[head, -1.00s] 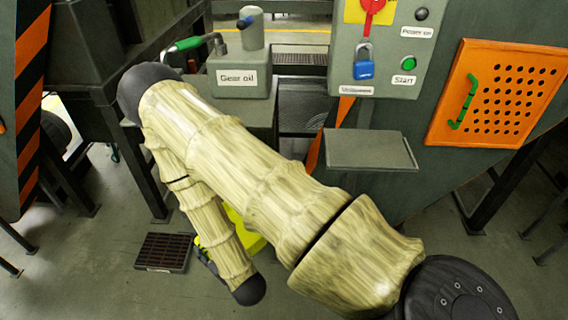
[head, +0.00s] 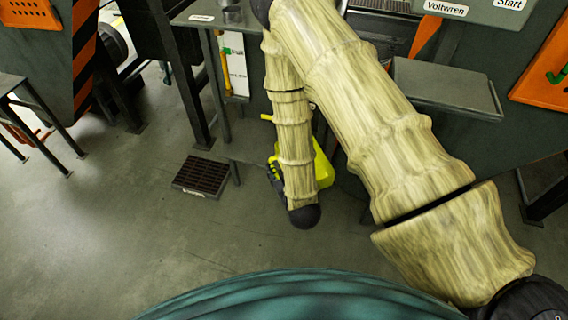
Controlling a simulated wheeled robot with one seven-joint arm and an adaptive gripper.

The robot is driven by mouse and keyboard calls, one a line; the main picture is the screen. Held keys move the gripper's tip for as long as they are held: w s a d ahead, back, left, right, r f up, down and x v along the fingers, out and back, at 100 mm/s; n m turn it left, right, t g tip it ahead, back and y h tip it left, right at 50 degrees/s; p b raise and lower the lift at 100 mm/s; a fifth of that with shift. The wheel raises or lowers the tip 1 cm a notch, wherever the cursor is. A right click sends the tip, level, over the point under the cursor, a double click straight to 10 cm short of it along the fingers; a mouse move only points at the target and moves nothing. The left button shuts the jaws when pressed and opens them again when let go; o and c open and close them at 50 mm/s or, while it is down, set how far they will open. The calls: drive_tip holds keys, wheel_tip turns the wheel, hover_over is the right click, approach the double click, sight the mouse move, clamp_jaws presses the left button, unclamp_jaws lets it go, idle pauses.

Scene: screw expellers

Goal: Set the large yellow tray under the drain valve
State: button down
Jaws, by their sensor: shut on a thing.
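A bright yellow thing (head: 323,168), which looks like the large yellow tray, shows behind my forearm, low near the foot of the machine. My arm hides most of it, so its full shape and whether it touches the floor cannot be told. My gripper (head: 274,178) shows only as a small dark part at the left of my forearm, against the yellow tray; it is shut on it. Its fingertips are mostly hidden. I cannot make out the drain valve clearly.
A dark floor grate (head: 203,176) lies left of my gripper. A grey table (head: 210,18) with dark legs stands behind it. A grey shelf (head: 447,88) juts from the machine at right. A small stand (head: 28,100) is at far left. The floor at left and front is clear.

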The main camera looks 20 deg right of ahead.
drive_tip(key=w+a+f+n+y+b, duration=0.1)
drive_tip(key=w+f+b, duration=0.4)
drive_tip(key=b, duration=0.4)
drive_tip(key=w+a+f+b, duration=0.1)
drive_tip(key=w+f+b, duration=0.3)
drive_tip(key=f+b, duration=0.45)
drive_tip(key=w+a+r+n+g+y+b, duration=0.25)
drive_tip(key=a+n+g+y, duration=0.25)
drive_tip(key=a+n+y, duration=0.4)
drive_tip(key=w+d+f+b, duration=0.2)
drive_tip(key=d+f+b, duration=0.1)
drive_tip(key=d, duration=0.5)
drive_tip(key=w+d+f+b, duration=0.2)
drive_tip(key=d+b, duration=0.3)
drive_tip(key=d, duration=0.3)
drive_tip(key=shift+f+y, duration=0.4)
drive_tip(key=shift+f, duration=0.05)
drive_tip(key=shift+f, duration=0.15)
drive_tip(key=c, duration=0.8)
unclamp_jaws()
